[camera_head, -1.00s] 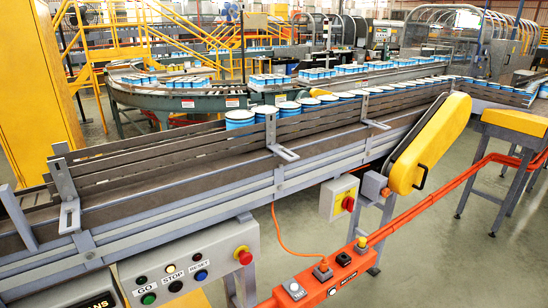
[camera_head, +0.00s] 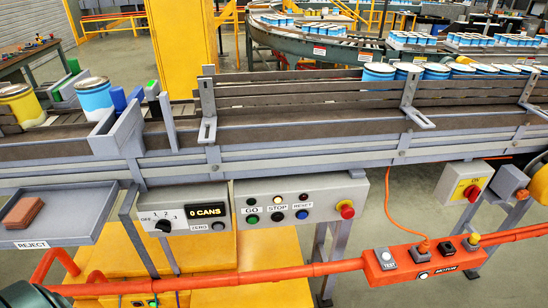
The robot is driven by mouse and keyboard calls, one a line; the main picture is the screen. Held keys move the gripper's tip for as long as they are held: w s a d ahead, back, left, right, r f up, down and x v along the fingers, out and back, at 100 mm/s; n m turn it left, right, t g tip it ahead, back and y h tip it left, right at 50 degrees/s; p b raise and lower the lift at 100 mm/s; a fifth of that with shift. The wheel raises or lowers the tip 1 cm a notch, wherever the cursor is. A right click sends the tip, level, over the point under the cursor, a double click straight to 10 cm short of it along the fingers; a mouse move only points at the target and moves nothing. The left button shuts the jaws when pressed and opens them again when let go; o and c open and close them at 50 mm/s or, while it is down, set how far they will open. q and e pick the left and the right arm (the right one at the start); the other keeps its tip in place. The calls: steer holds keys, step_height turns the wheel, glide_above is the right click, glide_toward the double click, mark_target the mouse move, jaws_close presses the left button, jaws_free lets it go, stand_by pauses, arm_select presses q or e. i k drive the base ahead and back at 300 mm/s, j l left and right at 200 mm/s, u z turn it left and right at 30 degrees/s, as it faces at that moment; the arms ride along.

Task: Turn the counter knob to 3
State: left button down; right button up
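The counter knob (camera_head: 163,226) is a small black knob on the left of a light grey counter box (camera_head: 184,210) under the conveyor. Marks for OFF and small numerals stand around it. Its pointer seems to lean to the upper left, towards OFF, but it is too small to be sure. Right of the knob, a black display (camera_head: 206,195) reads 0 CANS, above a ZERO button (camera_head: 218,226). Neither gripper's fingers show.
A panel (camera_head: 300,198) with GO, STOP, RESET and a red button adjoins the counter box on the right. A REJECT tray (camera_head: 60,215) with a brown block juts out on the left. An orange rail (camera_head: 300,271) crosses below the boxes. Cans stand on the conveyor.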

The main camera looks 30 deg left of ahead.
mark_target(163, 225)
steer(key=u, duration=1.55)
